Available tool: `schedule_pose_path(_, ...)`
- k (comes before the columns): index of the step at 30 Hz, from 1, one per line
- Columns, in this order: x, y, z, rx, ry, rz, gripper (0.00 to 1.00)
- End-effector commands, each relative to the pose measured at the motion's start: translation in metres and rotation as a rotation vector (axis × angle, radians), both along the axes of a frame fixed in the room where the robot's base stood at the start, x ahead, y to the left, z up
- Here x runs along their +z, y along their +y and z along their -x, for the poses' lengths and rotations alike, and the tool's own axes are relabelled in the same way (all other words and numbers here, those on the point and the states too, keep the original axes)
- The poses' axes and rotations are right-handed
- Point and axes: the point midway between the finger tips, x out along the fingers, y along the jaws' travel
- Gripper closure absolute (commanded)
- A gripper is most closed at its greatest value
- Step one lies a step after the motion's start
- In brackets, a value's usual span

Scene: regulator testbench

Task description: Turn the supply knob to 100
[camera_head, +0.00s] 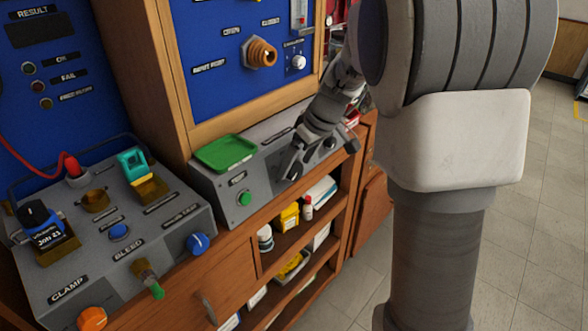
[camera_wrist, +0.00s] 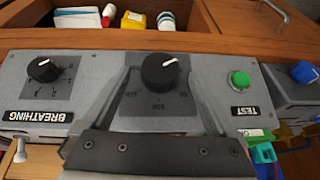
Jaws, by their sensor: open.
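A large black knob (camera_wrist: 160,72) with a white pointer mark sits on the grey panel in the wrist view. Its mark points to the upper right of the picture. Small scale markings lie around it, too small to read surely. Its name label is not visible, hidden by my gripper or out of sight. My gripper (camera_wrist: 161,82) is open, with one finger on each side of the knob; I cannot tell whether they touch it. In the head view my gripper (camera_head: 292,163) reaches down to the front of the panel, largely covering this knob.
A smaller black knob (camera_wrist: 43,69) labelled BREATHING is on one side, and a green TEST button (camera_wrist: 239,79) on the other. A green tray (camera_head: 225,152) lies on top of the panel box. Shelves with bottles are below. A second console (camera_head: 110,235) stands at the left.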

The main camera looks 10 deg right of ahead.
Motion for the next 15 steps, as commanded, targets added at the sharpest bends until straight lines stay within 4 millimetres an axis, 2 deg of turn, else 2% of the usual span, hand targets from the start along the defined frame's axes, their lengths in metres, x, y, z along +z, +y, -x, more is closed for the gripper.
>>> schedule_pose_path(1,-0.008,0.002,-0.002,0.001,0.003,0.0,0.06)
schedule_pose_path(6,-0.019,0.005,-0.005,-0.001,0.001,-0.001,0.06)
schedule_pose_path(15,-0.02,0.006,-0.006,-0.001,0.0,0.0,0.06)
